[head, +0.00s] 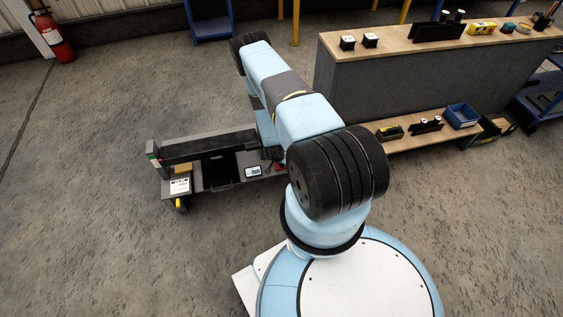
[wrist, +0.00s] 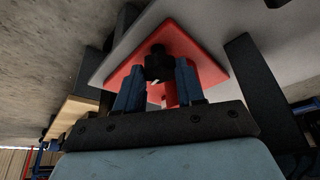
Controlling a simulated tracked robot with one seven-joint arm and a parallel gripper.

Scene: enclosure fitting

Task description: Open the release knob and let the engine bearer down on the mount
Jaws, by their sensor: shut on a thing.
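In the wrist view my gripper (wrist: 160,75) has its blue fingers on either side of a dark knob (wrist: 157,60), shut on it. The knob stands in front of a red plate (wrist: 195,45), which lies against a grey surface. I take this dark knob for the release knob. In the head view a long dark grey beam (head: 205,146), which may be the engine bearer, lies along the back of a low grey stand. My arm hides the stand's right end and my gripper there. Whether the beam touches the mount cannot be told.
The low stand (head: 222,186) carries a white box (head: 180,186) and a small display (head: 253,171). A wooden-topped bench (head: 400,46) with small parts stands behind at right, with a blue bin (head: 462,115) on its lower shelf.

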